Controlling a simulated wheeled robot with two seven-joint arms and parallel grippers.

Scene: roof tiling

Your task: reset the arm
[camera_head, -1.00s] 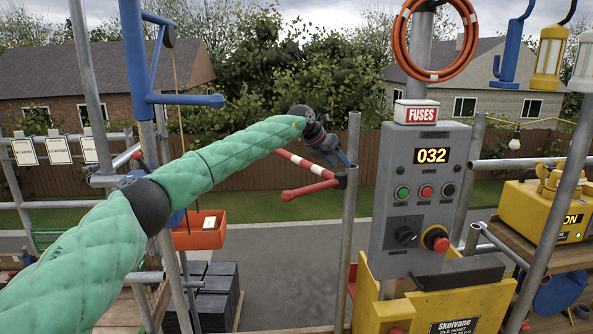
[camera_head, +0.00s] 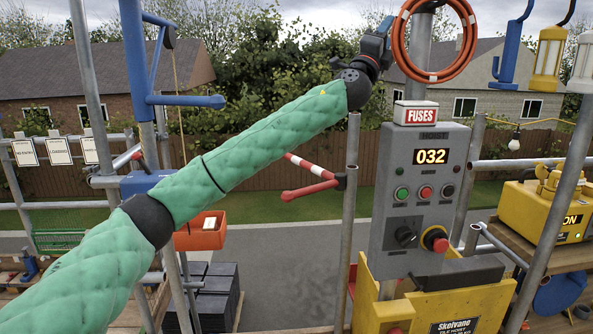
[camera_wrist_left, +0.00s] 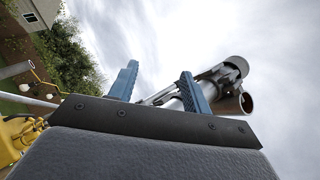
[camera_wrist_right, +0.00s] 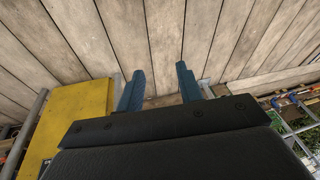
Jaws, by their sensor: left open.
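My left arm crosses the head view in its green padded sleeve. My left gripper (camera_head: 378,36) is raised near the orange hose coil, and its fingers are small and partly hidden there. In the left wrist view the two blue fingers of this gripper (camera_wrist_left: 158,86) stand apart with nothing held, against sky and a grey metal tube (camera_wrist_left: 222,82). My right gripper is outside the head view. In the right wrist view its blue fingers (camera_wrist_right: 160,82) are apart and empty above wooden planks (camera_wrist_right: 150,35).
A grey control box (camera_head: 423,190) reading 032 stands right of my left arm, with an orange hose coil (camera_head: 403,35) above it. A red-and-white bar (camera_head: 310,165) and a scaffold pole (camera_head: 350,230) are below the forearm. An orange tray (camera_head: 203,232) hangs at left.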

